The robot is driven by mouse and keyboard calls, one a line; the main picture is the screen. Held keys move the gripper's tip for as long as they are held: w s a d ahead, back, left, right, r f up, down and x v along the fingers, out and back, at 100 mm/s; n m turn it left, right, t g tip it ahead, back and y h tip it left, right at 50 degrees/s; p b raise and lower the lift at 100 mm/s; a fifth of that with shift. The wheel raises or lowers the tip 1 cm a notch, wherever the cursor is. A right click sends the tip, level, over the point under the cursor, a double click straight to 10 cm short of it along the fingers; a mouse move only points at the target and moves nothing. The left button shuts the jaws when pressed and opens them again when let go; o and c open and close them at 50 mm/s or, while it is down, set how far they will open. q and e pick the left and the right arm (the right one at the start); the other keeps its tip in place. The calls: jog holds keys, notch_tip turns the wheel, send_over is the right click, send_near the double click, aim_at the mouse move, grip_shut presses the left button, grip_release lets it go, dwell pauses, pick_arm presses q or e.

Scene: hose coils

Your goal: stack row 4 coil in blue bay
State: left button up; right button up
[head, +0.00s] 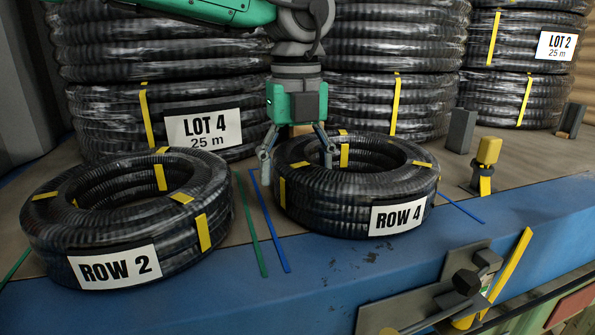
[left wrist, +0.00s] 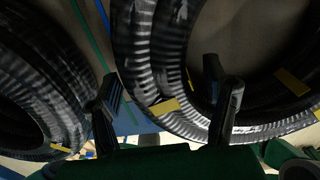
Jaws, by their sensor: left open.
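The ROW 4 coil (head: 355,185), black ribbed hose with yellow bands and a white label, lies flat on the deck. A blue line on its left (head: 268,222) and another on its right (head: 460,208) mark the deck. My left gripper (head: 296,163) points down at the coil's left side. Its fingers are open, one outside the coil and one over its central hole, with the coil wall between them. In the left wrist view the open fingers (left wrist: 160,85) straddle the ROW 4 coil wall (left wrist: 147,60). Contact cannot be told. My right gripper is not in view.
The ROW 2 coil (head: 125,215) lies close on the left, beside a green line (head: 250,225). Tall coil stacks with LOT 4 (head: 197,128) and LOT 2 (head: 557,45) labels stand behind. A yellow-topped post (head: 487,160) and grey block (head: 461,130) stand at right.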

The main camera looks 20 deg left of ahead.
pick_arm(q)
jog(key=shift+r, duration=2.35)
notch_tip(320, 180, up, 12)
jog(key=shift+f, duration=0.1)
